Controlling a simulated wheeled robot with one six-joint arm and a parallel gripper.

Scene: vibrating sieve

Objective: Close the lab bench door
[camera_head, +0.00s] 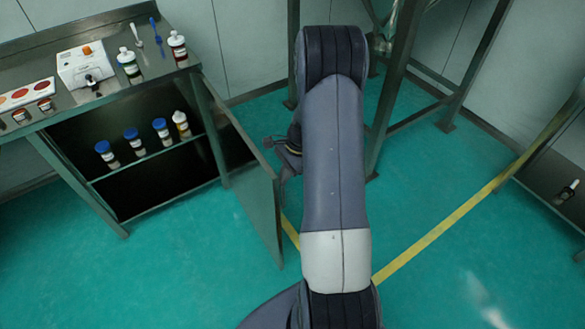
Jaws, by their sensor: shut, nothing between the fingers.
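The lab bench (195,63) stands at the left. Its door (250,190) is a flat panel, hinged at the bench's right front side. The door stands open, swung out toward the viewer over the floor. My gripper (272,142) shows small and dark, to the left of my arm, near the upper part of the door's right edge. My arm hides part of it. It holds nothing that I can see. I cannot tell whether it touches the door.
Bottles with blue lids (131,135) stand on the bench's inner shelf. A white device (82,66) and other bottles stand on top. A metal frame (393,90) rises behind my arm. A yellow line (440,229) crosses the green floor, which is clear at the right.

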